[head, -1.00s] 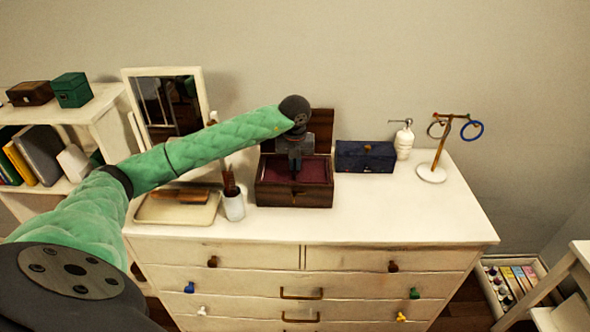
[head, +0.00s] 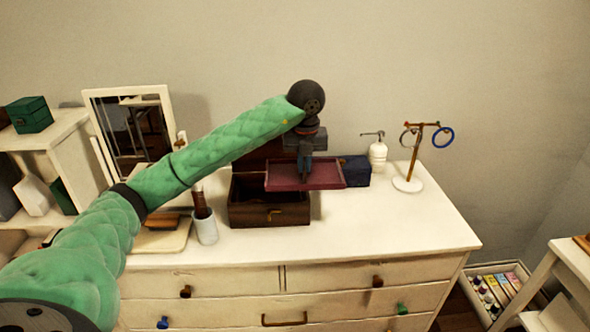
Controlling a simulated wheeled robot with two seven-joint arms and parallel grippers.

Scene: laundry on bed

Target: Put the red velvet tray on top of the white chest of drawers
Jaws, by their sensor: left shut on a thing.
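The red velvet tray (head: 322,177) is a flat, dark red tray, held in the air above the right side of an open wooden box (head: 275,216). My left gripper (head: 304,178) points down and is shut on the tray. The box stands on top of the white chest of drawers (head: 385,230), its lid raised at the back and its inside dark. The tray hides part of the box's right side and part of the navy box behind. My right gripper is not in view.
A navy box (head: 356,171), a soap dispenser (head: 378,152) and a stand with rings (head: 408,184) stand right of the tray. A white cup (head: 205,228) and a mirror (head: 133,135) stand left. The top's front right is clear.

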